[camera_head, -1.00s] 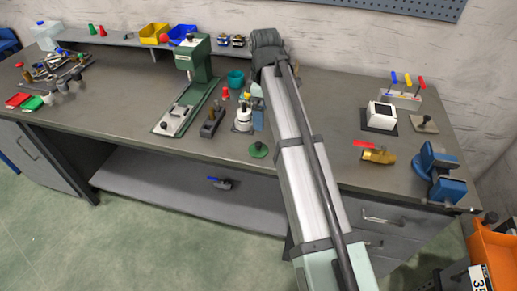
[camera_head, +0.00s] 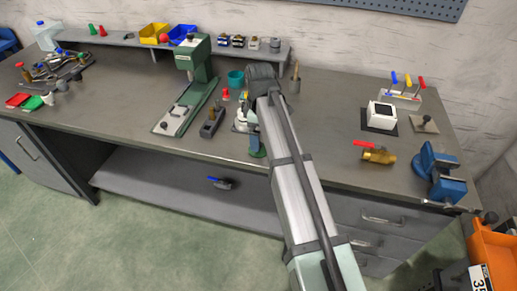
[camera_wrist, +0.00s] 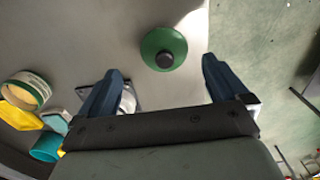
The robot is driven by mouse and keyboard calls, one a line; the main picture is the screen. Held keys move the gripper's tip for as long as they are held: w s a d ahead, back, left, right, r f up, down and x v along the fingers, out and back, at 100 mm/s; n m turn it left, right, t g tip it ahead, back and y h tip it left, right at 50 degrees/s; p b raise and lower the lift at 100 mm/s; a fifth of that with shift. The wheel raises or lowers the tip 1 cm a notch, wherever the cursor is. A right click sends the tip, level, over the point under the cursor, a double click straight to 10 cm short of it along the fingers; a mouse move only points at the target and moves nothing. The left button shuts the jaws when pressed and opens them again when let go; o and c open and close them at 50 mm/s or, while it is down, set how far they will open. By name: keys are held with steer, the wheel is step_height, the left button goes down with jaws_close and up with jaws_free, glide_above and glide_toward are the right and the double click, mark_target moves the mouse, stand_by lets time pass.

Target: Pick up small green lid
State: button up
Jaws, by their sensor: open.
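The small green lid (camera_wrist: 158,42) is a round green disc with a dark knob in its middle. It lies on the grey bench top, near the bench's front edge. In the wrist view it is beyond and between the fingertips of my gripper (camera_wrist: 162,72), with bare bench around it. My gripper is open with two blue fingers spread wide, and nothing is between them. In the head view my arm and gripper cover most of the lid.
A metal piece on a dark plate (camera_wrist: 128,100) stands close by the left finger in the wrist view. A teal cup (camera_wrist: 47,147) and a round container (camera_wrist: 27,90) are farther left. A brass valve with red handle (camera_head: 377,154) and a blue vise (camera_head: 440,175) stand to the right.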

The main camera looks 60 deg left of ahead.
mark_target(262, 153)
steer(key=shift+s+d+f, duration=0.1)
steer(key=shift+s+f, duration=0.05)
steer(key=shift+f, duration=1.05)
steer(key=shift+s+d+f, duration=0.1)
steer(key=shift+f, duration=1.05)
steer(key=shift+c, duration=0.5)
steer(key=c, duration=1)
steer(key=shift+r, duration=0.15)
